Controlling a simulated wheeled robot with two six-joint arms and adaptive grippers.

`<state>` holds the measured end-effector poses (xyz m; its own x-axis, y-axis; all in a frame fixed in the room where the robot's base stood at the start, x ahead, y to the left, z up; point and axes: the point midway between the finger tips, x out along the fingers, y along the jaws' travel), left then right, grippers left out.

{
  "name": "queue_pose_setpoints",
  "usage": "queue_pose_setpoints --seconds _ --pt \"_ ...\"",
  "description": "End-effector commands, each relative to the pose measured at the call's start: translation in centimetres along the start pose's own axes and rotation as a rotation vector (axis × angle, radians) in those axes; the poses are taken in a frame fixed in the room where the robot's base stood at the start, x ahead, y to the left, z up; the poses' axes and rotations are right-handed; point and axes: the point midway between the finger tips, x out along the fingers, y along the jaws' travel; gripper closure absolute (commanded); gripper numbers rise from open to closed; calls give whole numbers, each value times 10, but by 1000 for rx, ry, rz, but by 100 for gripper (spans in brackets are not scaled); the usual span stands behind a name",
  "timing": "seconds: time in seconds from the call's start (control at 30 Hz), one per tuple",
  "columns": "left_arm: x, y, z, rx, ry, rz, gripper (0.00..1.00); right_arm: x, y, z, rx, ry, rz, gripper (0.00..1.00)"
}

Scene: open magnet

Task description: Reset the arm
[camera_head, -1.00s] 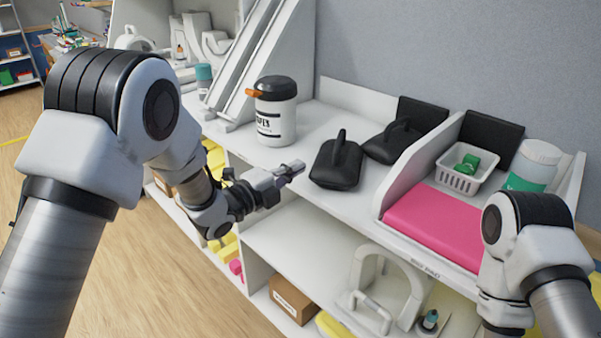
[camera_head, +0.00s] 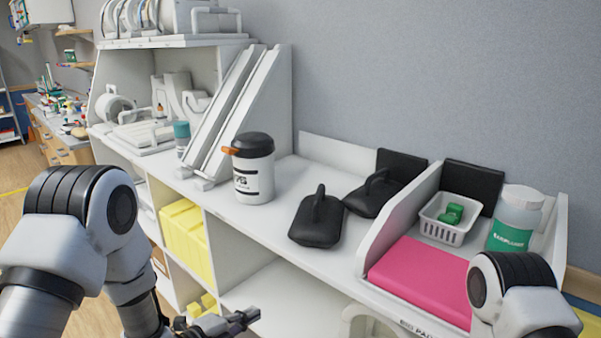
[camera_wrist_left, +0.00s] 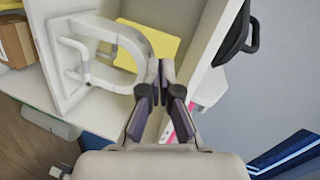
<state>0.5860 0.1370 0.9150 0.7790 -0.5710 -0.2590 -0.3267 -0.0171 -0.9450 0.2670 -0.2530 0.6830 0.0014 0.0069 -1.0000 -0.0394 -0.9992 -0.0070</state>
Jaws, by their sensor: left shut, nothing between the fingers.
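My left gripper (camera_head: 243,319) is at the bottom of the head view, in front of the shelf unit's open lower compartments and below its top surface. It is shut and empty. In the left wrist view its fingers (camera_wrist_left: 161,80) are together, with a white frame-shaped part (camera_wrist_left: 100,50) and a yellow item (camera_wrist_left: 150,38) beyond them. My left arm (camera_head: 75,230) comes in from the lower left. My right arm (camera_head: 520,290) shows at the lower right, but its gripper is out of view.
The white shelf top (camera_head: 270,222) holds a white canister (camera_head: 253,175) with a black lid, two black handled pads (camera_head: 317,222), a pink pad (camera_head: 425,280), a white basket (camera_head: 447,220) and a green-labelled jar (camera_head: 514,218). Yellow bins (camera_head: 187,235) sit below.

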Motion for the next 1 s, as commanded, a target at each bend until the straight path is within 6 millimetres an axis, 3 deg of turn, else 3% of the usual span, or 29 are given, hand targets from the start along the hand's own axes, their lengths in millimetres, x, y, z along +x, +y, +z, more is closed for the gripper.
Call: queue_pose_setpoints --seconds 0.03,0.17,0.2,0.3,0.4,0.5,0.57,1.0 --pt "-10 47 3 -90 -45 94 100 0 0 0 0 0 0 60" --pt "-53 158 8 -417 -231 344 100 0 0 0 0 0 0 60" --pt "-72 189 6 -532 -307 419 100 0 0 0 0 0 0 60" --pt "-131 259 -2 -849 -555 590 100 0 0 0 0 0 0 60" --pt "-201 306 -17 -1209 -916 686 100 0 0 0 0 0 0 60" --pt "-244 317 -26 -1501 -1252 630 100 0 0 0 0 0 0 60" --pt "-254 320 -28 -1607 -1367 580 100 0 0 0 0 0 0 60" --pt "-254 321 -28 -1619 -1378 574 100 0 0 0 0 0 0 60"
